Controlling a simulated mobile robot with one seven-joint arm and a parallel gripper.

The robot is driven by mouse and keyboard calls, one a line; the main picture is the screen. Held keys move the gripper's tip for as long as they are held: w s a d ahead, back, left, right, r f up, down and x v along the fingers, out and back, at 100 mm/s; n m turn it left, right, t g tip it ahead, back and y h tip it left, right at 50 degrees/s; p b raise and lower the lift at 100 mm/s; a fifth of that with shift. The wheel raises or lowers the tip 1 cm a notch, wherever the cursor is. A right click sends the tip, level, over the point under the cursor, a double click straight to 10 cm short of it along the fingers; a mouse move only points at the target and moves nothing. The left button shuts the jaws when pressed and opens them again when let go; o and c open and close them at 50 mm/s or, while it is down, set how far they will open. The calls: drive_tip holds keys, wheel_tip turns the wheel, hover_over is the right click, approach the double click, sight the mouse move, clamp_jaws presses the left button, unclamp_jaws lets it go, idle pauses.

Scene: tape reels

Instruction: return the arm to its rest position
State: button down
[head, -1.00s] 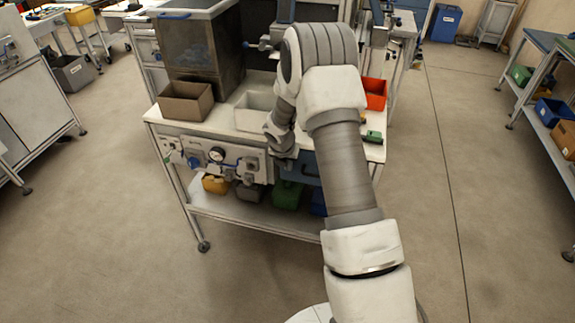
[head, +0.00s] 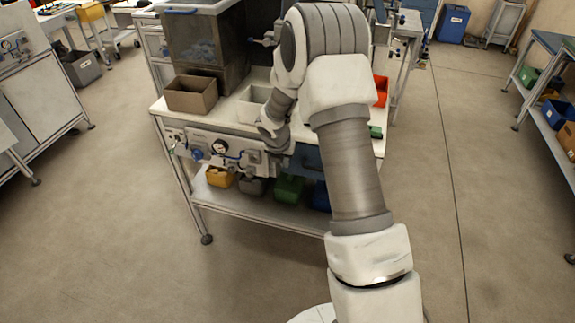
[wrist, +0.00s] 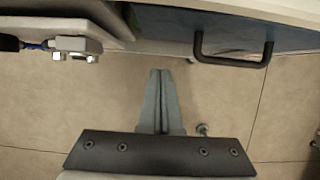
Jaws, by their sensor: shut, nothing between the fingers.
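My gripper (wrist: 160,80) shows in the wrist view with its two grey fingers together and nothing between them. It is over bare floor in front of the workbench, below the bench's front edge in that picture. A dark drawer handle (wrist: 233,50) is up and to the right of the fingertips, apart from them. In the head view my arm reaches from the bottom right to the front of the workbench (head: 215,115). The fingers are hidden there behind the arm.
On the bench stand a brown bin (head: 191,95), a pale bin (head: 252,105) and a red bin (head: 381,90). The front panel carries a gauge (head: 220,147). Coloured bins, one green (head: 289,188), sit on the lower shelf. The floor (head: 120,215) to the left is clear.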

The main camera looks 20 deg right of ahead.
drive_tip(key=v, duration=0.6)
drive_tip(key=shift+r+p, duration=0.25)
drive_tip(key=shift+p, duration=0.1)
